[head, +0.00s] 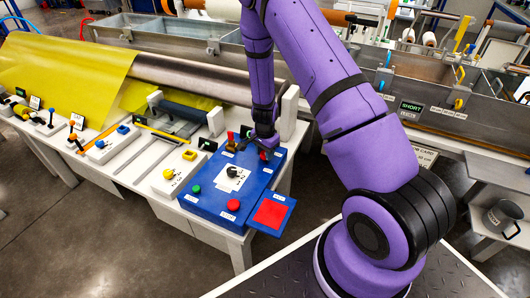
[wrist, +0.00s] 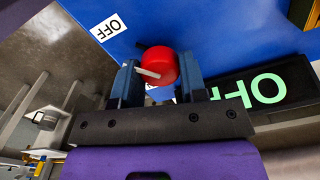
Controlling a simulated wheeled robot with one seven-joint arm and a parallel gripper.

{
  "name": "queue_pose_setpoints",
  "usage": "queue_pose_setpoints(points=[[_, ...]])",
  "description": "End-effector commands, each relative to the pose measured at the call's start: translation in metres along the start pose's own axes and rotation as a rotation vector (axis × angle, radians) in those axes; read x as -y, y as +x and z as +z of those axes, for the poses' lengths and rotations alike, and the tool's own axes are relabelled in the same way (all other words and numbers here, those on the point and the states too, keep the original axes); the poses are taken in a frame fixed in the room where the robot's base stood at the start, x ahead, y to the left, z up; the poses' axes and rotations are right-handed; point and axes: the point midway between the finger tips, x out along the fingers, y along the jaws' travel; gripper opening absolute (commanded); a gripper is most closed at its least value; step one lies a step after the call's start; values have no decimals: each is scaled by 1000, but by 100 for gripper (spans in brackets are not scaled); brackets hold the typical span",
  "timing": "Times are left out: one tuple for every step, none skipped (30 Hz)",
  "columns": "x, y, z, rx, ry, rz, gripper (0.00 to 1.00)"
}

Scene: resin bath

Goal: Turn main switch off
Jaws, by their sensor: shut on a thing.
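The main switch is a red round knob (wrist: 166,64) with a pale pointer bar, on the blue control box (head: 208,204). In the wrist view it sits between the two blue fingers of my gripper (wrist: 158,80), which is shut on it. A white "OFF" label (wrist: 108,27) lies up and left of the knob. A black sign with green "OFF" letters (wrist: 262,90) is at the right. In the head view my gripper (head: 264,147) is at the back edge of the box and hides most of the knob.
The box also bears a black selector (head: 232,174), a green button (head: 197,189) and a red button (head: 233,205). A red square pad (head: 270,213) juts from its front right. Metal tanks (head: 430,120) lie behind.

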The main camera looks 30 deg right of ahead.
Motion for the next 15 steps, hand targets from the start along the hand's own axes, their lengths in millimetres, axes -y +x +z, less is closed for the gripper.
queue_pose_setpoints(points=[[0,0,0,0,3,-1,15],[0,0,0,0,4,-1,15],[0,0,0,0,5,-1,15],[0,0,0,0,5,-1,15],[0,0,0,0,5,-1,15],[0,0,0,0,5,-1,15],[0,0,0,0,5,-1,15],[0,0,0,0,5,-1,15],[0,0,0,0,5,-1,15],[0,0,0,0,5,-1,15],[0,0,0,0,5,-1,15],[0,0,0,0,4,-1,46],[0,0,0,0,4,-1,53],[0,0,0,0,4,-1,60],[0,0,0,0,4,-1,65]])
